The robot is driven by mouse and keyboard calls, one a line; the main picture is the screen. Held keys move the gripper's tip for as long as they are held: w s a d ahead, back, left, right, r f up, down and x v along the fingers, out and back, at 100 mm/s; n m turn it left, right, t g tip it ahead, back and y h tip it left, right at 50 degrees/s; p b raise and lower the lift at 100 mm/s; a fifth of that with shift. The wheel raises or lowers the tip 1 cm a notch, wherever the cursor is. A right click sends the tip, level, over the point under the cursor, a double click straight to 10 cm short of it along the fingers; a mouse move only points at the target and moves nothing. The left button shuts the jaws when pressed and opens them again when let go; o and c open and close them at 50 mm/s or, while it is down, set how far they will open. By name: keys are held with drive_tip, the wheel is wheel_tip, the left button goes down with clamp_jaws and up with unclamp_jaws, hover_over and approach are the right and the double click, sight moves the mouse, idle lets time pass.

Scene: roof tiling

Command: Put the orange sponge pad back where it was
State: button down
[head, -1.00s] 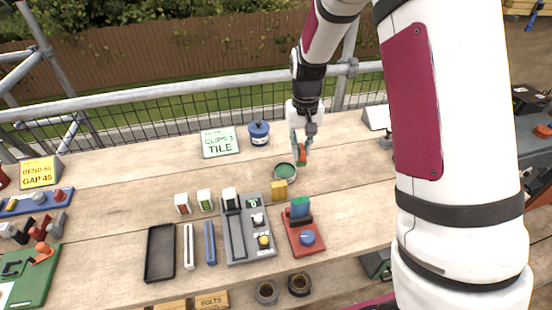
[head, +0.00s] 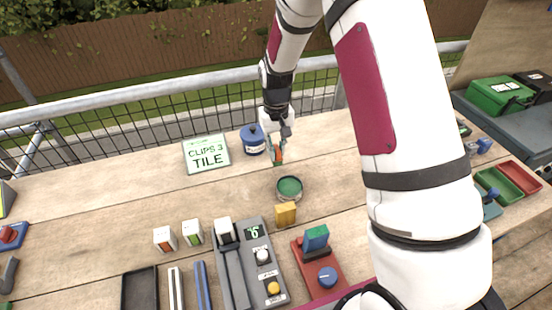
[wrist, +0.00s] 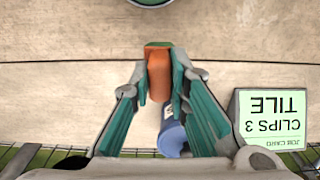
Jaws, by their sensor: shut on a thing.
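The orange sponge pad (head: 279,155) is held upright between the fingers of my gripper (head: 278,150). In the wrist view the orange pad (wrist: 159,75) sits between the teal fingertips of the gripper (wrist: 160,80), with a green part at its far end. The gripper is near the back of the wooden bench, just right of the blue tub (head: 252,140) and behind the round green dish (head: 289,188). I cannot tell whether the pad touches the bench.
The job card "CLIPS 3 TILE" (head: 207,154) stands left of the tub. A yellow block (head: 285,214), a grey device (head: 250,262) and a red stand with a blue knob (head: 318,268) are nearer. A railing (head: 150,92) runs behind the bench. Bare wood lies left of the dish.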

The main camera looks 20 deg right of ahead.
drive_tip(key=shift+f, duration=2.05)
drive_tip(key=shift+f, duration=0.2)
drive_tip(key=c, duration=1.5)
unclamp_jaws()
drive_tip(key=shift+c, duration=0.2)
